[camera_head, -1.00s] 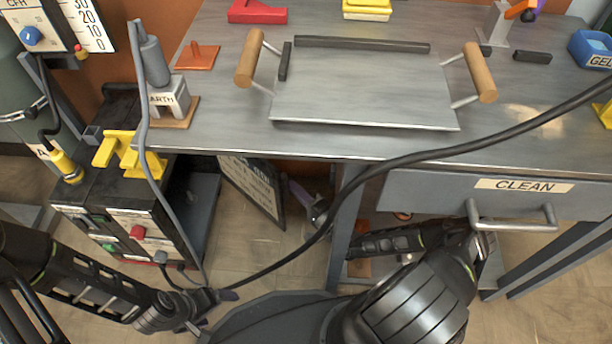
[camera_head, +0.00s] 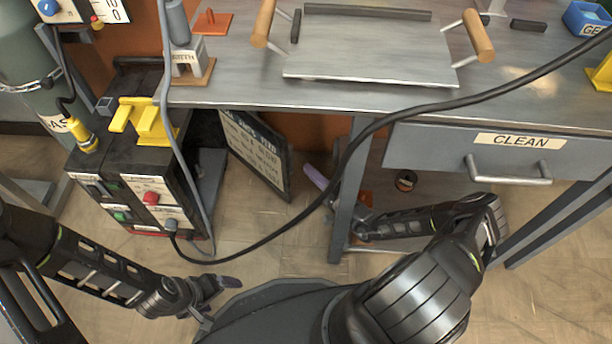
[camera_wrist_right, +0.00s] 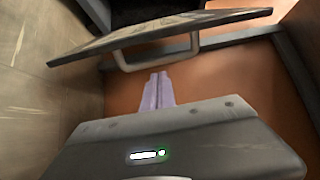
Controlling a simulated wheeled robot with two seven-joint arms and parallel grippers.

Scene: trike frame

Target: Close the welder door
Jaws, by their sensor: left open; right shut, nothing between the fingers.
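The welder (camera_head: 140,160) is a black box with yellow clamps on top and red and green buttons in front, at the left. A dark panel with white lettering (camera_head: 255,150), apparently its door, stands open to its right under the table. In the right wrist view the panel (camera_wrist_right: 150,38) is seen nearly edge-on with a grey handle (camera_wrist_right: 155,53). My right gripper (camera_head: 316,178) is shut and empty, to the right of the panel. Its purple fingers (camera_wrist_right: 158,90) show just below the handle; contact cannot be told. My left gripper (camera_head: 222,283) is open, low in front of the welder.
A metal table (camera_head: 370,95) overhangs the panel. Its leg (camera_head: 350,190) stands beside my right gripper. A black cable (camera_head: 335,185) loops across to the welder's front. A drawer labelled CLEAN (camera_head: 500,155) is at the right.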

